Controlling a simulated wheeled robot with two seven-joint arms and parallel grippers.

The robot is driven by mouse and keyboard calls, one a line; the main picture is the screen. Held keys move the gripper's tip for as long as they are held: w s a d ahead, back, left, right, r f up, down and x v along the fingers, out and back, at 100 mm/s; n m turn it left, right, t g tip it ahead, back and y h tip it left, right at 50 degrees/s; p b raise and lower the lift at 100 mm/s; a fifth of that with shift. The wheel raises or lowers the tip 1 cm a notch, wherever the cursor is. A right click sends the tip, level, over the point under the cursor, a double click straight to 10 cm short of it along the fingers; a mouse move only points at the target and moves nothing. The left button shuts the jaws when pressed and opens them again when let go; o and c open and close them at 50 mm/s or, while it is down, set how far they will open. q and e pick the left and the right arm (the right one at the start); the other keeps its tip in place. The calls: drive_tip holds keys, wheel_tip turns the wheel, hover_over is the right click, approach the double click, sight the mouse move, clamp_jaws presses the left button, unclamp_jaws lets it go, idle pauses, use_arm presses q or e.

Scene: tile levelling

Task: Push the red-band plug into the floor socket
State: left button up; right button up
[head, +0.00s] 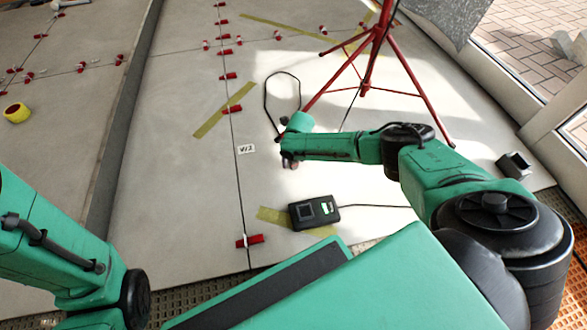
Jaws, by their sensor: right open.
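My right gripper (289,160) points down over the pale tiles at the middle, just right of a grout line and a small white label (246,149). It is open, and its fingers look small and dark. I cannot make out a red-band plug; a black cable loop (267,88) runs down to beside this gripper, and its end there is hidden or too small to tell. My left gripper is out of view.
A red tripod (376,45) stands behind my right arm. Red levelling clips (249,241) line the joints. A small dark box (513,165) sits at right. The tiles left of the label are mostly clear.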

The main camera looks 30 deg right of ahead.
drive_tip(key=shift+c, duration=0.3)
clamp_jaws()
wheel_tip(320, 180, up, 6)
drive_tip(key=p, duration=0.6)
drive_tip(key=shift+r, duration=0.1)
